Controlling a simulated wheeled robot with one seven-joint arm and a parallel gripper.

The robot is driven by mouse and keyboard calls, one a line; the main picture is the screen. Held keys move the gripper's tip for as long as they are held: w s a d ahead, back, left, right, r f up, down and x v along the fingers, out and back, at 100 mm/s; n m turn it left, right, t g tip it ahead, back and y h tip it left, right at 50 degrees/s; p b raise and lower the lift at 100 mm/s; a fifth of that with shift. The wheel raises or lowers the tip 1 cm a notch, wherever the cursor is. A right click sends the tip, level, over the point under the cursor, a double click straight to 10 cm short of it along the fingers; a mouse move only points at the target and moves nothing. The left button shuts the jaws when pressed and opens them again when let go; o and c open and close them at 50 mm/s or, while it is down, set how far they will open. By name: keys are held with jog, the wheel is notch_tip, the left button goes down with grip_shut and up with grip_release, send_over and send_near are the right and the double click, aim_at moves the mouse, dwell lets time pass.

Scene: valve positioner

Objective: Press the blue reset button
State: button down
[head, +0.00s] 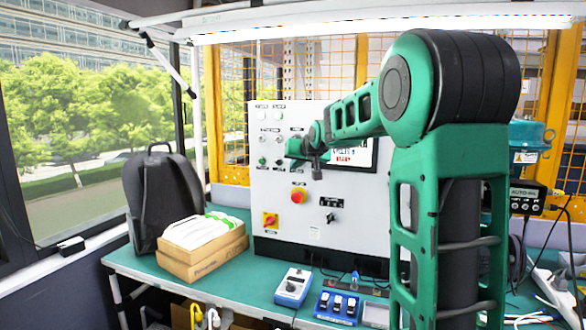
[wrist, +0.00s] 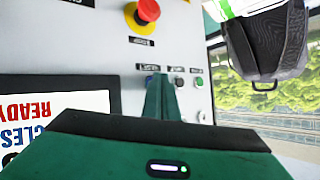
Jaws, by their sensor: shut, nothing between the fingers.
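The grey control cabinet (head: 340,215) stands at the back of the bench. A row of small push buttons is on its upper left, with a green button (head: 262,162) at the left end. My gripper (head: 293,148) is in front of this row, its green fingers shut and empty. In the wrist view, which is upside down, the closed fingers (wrist: 163,82) overlap the row. A small button, seemingly bluish (wrist: 149,79), shows just left of the fingertips, partly covered. I cannot tell for sure that it is the blue reset button, nor whether the fingers touch the panel.
A red emergency stop (head: 298,196), a red-yellow switch (head: 270,221) and a black selector (head: 331,217) sit lower on the cabinet. A display (head: 355,155) is to the right. A backpack (head: 160,195) and cardboard boxes (head: 200,260) stand left; small devices (head: 293,287) lie in front.

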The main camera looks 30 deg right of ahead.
dwell(0.5)
jog(key=shift+s+a, duration=0.45)
jog(key=shift+a, duration=0.1)
jog(key=s+a, duration=0.1)
jog(key=a, duration=0.1)
jog(key=s+a, duration=0.2)
dwell(0.5)
dwell(0.6)
